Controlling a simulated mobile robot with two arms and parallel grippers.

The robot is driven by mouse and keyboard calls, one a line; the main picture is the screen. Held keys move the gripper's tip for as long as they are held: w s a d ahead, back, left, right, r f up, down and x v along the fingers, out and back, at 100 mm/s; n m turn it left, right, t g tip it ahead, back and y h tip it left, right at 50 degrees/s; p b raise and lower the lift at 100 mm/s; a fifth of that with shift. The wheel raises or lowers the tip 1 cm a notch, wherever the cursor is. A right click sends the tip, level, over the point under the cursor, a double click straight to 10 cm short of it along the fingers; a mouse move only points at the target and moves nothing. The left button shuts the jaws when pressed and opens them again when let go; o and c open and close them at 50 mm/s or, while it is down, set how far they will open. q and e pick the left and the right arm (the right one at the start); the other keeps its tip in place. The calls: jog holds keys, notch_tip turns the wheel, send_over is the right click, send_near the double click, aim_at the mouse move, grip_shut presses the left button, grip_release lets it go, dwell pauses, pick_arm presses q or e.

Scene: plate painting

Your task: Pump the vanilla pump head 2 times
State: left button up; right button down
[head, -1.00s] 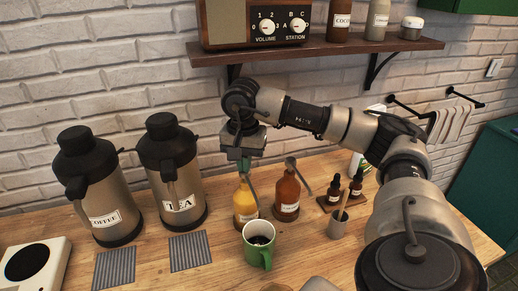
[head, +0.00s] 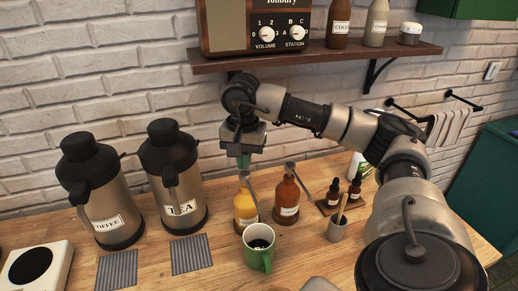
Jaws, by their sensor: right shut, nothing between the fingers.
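A yellow bottle (head: 246,209) with a grey pump head (head: 248,184) stands on the wooden counter; I take it for the vanilla one, its label being too small to read. My right gripper (head: 243,163) points down just above this pump head, shut and empty. A small gap seems to lie between fingertips and pump head. A brown bottle (head: 286,203) with a similar pump stands just to the right. A green mug (head: 259,249) with dark liquid stands in front of the yellow bottle. My left gripper is not in view.
A coffee dispenser (head: 109,205) and a tea dispenser (head: 181,185) stand at the left. Small dropper bottles (head: 334,192) and a grey cup (head: 337,230) stand at the right. A wooden shelf (head: 310,58) hangs above my right arm.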

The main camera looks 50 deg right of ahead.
notch_tip(320, 180, up, 6)
jog(key=p, duration=0.4)
dwell(0.6)
